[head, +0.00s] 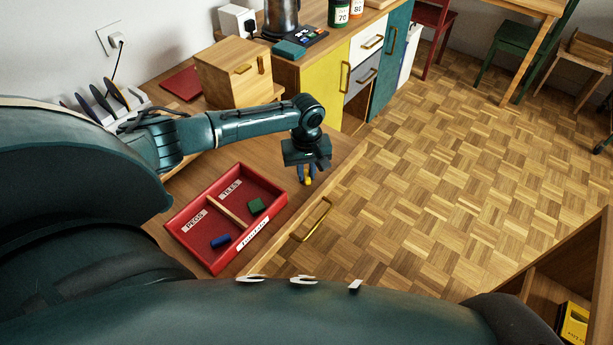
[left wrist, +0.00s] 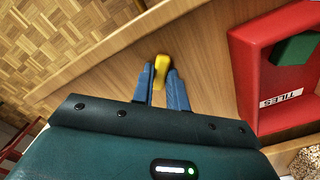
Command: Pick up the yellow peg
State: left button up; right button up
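The yellow peg (head: 308,181) is beneath my left gripper (head: 307,174), near the front edge of the wooden counter. In the left wrist view the yellow peg (left wrist: 161,66) is between the two blue fingertips (left wrist: 161,77), its far end showing just beyond them. The fingers stand apart with the peg between them. I cannot tell whether they press on it or whether it rests on the wood. My right gripper is not in view.
A red tray (head: 187,258) with PEGS and TILES compartments sits beside the gripper, holding a blue peg (head: 221,240) and a green tile (head: 256,206). A wooden box (head: 226,82) stands behind the forearm. A drawer handle (head: 311,219) is below the counter edge.

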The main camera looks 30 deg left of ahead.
pick_arm(q)
grip_shut()
